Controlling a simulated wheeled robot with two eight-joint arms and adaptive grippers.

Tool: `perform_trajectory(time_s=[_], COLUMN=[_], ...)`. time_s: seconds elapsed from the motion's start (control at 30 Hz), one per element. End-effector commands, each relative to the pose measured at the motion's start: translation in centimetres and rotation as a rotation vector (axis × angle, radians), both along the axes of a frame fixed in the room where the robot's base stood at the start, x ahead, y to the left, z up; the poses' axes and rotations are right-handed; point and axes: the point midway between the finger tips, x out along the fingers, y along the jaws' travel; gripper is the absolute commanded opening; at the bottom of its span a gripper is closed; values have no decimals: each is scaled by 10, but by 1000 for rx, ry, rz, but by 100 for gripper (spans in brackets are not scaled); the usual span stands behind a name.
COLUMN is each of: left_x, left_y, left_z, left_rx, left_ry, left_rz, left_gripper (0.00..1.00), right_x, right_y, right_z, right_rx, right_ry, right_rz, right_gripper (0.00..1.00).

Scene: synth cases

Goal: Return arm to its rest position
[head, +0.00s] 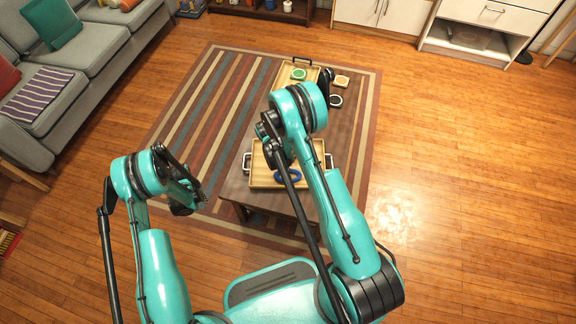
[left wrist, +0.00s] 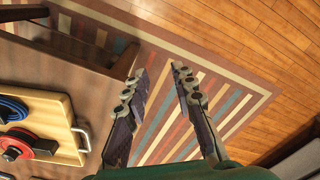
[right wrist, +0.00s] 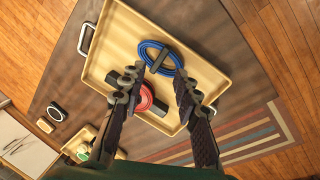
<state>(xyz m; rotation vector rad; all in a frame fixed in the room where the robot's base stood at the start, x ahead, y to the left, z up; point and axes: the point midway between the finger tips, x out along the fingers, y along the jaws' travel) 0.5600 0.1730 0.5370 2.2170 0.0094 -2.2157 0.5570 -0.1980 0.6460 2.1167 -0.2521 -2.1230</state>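My left gripper (head: 188,203) is at the left of the table in the head view. In the left wrist view its two fingers (left wrist: 159,72) are apart with nothing between them, over the striped rug. My right arm reaches over the table and mostly hides its own gripper in the head view. In the right wrist view the right fingers (right wrist: 158,75) are apart above a wooden tray (right wrist: 120,45). A blue ring-like coil (right wrist: 161,57) and a red one (right wrist: 144,98) lie in that tray, each with a black part. Neither coil appears gripped.
The brown table (head: 238,190) stands on the striped rug (head: 190,110). A second tray (head: 283,76) with a green round item (head: 298,74) is at its far end, beside small coasters (head: 341,81). A grey sofa (head: 95,45) is at left; wooden floor (head: 470,160) at right is clear.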

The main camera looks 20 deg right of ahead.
Motion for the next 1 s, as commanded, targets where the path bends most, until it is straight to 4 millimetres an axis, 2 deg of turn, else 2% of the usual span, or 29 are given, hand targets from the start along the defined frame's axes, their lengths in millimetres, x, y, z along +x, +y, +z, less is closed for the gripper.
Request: perform_trajectory(time_s=[0.47,0.57,0.67,0.83,1.0], left_x=[0,4,15,35,37], left_y=[0,0,0,1,1], left_z=[1,12,43,133,224], left_rx=[0,0,0,0,0], left_ry=[0,-8,-29,-95,-168], left_rz=[0,0,0,-1,-2], left_gripper=[26,26,26,26,26], right_x=[0,2,6,10,2], right_y=[0,0,1,3,6], right_z=[0,9,35,106,177], right_rx=[0,3,12,37,64], right_ry=[0,-7,-28,-92,-162], right_rz=[0,1,7,22,37], right_gripper=[32,32,32,32,32])
